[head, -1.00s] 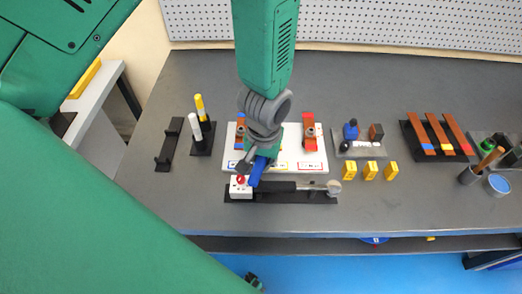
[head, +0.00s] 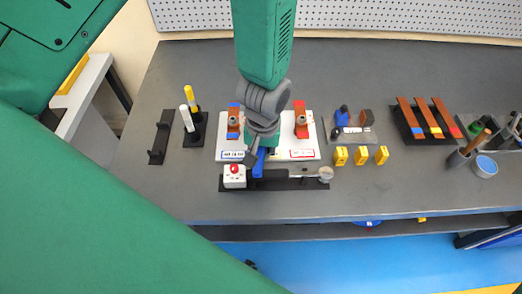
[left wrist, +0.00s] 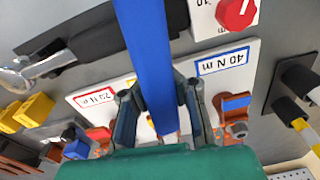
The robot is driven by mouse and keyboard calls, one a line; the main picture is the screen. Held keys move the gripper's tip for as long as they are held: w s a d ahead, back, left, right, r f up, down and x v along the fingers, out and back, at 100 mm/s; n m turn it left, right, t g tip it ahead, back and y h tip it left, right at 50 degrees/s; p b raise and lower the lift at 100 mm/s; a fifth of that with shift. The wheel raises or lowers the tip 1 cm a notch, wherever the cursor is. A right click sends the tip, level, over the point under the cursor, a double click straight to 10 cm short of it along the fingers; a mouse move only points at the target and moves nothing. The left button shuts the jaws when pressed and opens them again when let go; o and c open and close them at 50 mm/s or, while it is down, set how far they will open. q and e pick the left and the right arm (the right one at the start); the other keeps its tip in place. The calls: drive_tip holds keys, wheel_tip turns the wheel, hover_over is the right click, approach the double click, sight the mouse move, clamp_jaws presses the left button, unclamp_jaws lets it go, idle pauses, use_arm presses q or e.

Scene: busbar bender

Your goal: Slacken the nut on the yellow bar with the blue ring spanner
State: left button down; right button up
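My left gripper (head: 262,150) reaches down over the middle of the white board (head: 226,151). It is shut on the blue ring spanner (head: 259,163), whose blue shaft also runs between both fingers in the left wrist view (left wrist: 150,50). The yellow bar and its nut are mostly hidden behind my gripper; a small yellow patch (left wrist: 151,121) shows beside the spanner. I cannot tell whether the ring sits around the nut. A blue-marked bar (head: 234,122) stands left of my gripper and a red-marked bar (head: 301,121) right. My right gripper is not in view.
A box with a red knob (head: 235,177) and a black-handled wrench (head: 300,176) lie in front of the board. Yellow blocks (head: 361,156) stand to the right, marker posts (head: 193,125) to the left. The front bench strip is clear.

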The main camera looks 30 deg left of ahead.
use_arm(q)
drive_tip(key=shift+w+d+n+p, duration=0.2)
drive_tip(key=shift+d+n+p, duration=0.1)
drive_tip(key=shift+d+n, duration=0.25)
drive_tip(key=shift+w, duration=0.1)
drive_tip(key=shift+w+d+n+p, duration=0.1)
drive_tip(key=shift+d+n+p, duration=0.2)
drive_tip(key=shift+n, duration=0.25)
drive_tip(key=shift+w, duration=0.1)
drive_tip(key=shift+d+n, duration=0.15)
drive_tip(key=shift+n, duration=0.15)
drive_tip(key=shift+w+d+n, duration=0.3)
drive_tip(key=shift+d+n, duration=0.1)
drive_tip(key=shift+n, duration=0.1)
drive_tip(key=shift+p, duration=0.3)
drive_tip(key=shift+w+d+n, duration=0.35)
drive_tip(key=shift+d+n, duration=0.05)
drive_tip(key=shift+n, duration=0.2)
